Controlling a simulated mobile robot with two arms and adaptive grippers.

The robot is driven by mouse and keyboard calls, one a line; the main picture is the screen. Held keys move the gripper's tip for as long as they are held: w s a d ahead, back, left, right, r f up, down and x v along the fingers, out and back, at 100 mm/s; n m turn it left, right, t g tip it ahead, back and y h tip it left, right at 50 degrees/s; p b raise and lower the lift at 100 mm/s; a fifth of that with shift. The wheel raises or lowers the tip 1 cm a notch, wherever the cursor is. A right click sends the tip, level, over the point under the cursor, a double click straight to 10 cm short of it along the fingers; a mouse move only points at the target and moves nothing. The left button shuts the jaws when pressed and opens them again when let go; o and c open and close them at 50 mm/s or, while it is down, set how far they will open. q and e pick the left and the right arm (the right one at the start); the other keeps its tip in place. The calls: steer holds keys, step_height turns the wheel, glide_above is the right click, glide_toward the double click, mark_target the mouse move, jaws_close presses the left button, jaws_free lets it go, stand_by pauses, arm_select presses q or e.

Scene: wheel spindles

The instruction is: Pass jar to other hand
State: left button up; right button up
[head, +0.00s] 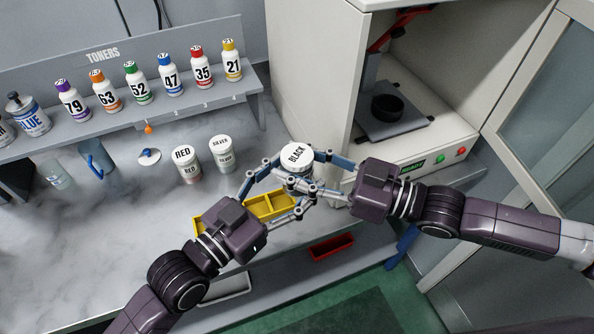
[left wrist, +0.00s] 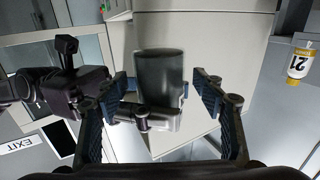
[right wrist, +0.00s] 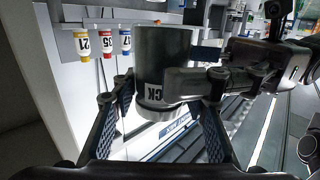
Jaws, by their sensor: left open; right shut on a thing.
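The jar (head: 297,155) has a white lid marked BLACK and is held above the front of the counter in the head view. My right gripper (head: 312,172) is shut on it from the right. My left gripper (head: 268,176) is open, with its fingers on either side of the jar from the left. In the left wrist view the dark jar body (left wrist: 160,76) stands between the open left fingers (left wrist: 162,95), apart from the blue pads. In the right wrist view the jar (right wrist: 165,65) is between the right fingers (right wrist: 165,95), and a left finger crosses in front of it.
The RED jar (head: 184,165) and SILVER jar (head: 221,154) stand on the counter left of the grippers. A yellow tray (head: 270,206) lies below them. Toner bottles (head: 134,82) line the shelf at the back. A machine (head: 430,150) with a dark container (head: 387,106) stands at right.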

arm_select(q)
steer(key=shift+w+d, duration=0.4)
steer(key=c, duration=1.4)
steer(key=shift+c, duration=0.3)
arm_select(e)
steer(key=o, duration=1.4)
